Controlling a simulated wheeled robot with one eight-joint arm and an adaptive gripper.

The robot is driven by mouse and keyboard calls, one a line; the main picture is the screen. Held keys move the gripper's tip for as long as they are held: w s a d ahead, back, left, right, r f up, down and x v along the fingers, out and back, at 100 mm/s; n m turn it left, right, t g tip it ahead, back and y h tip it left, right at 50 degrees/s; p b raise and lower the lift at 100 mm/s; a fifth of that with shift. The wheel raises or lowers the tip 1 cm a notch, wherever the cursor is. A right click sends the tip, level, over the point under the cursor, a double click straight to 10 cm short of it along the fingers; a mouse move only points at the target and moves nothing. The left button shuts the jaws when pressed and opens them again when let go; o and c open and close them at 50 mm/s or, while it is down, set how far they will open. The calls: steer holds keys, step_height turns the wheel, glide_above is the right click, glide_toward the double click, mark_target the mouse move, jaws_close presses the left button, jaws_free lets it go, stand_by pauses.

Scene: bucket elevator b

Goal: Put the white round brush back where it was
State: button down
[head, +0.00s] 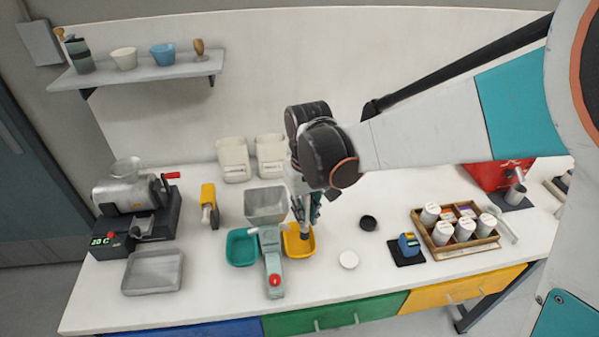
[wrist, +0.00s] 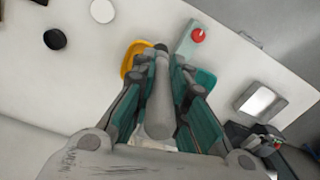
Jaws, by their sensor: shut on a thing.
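The white round brush (wrist: 160,100) is between the fingers of my gripper (wrist: 163,68) in the wrist view. It is a pale grey-white rod with a rounded end towards the camera and a dark far tip. In the head view my gripper (head: 306,208) points down over the yellow tray (head: 291,244), shut on the brush. The brush's lower end (head: 305,232) shows just below the fingers, over or inside the tray; I cannot tell if it touches. My wrist and fingers hide the rest of it.
A grey-green device with a red button (head: 274,270) stands left of the yellow tray, with a teal tray (head: 241,247) beyond it. A grey bin (head: 266,203) is behind. A white disc (head: 348,260), a black round piece (head: 368,222) and a wooden rack (head: 456,233) are to the right.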

steer(key=w+d+f+m+b, duration=0.2)
steer(key=d+f+b, duration=0.4)
steer(key=d+f, duration=0.3)
steer(key=w+d+f+m+b, duration=0.2)
steer(key=d+f+b, duration=0.4)
steer(key=d+f, duration=0.3)
steer(key=d+m, duration=0.1)
steer(key=d, duration=0.3)
steer(key=shift+w+f, duration=0.25)
steer(key=shift+d, duration=0.15)
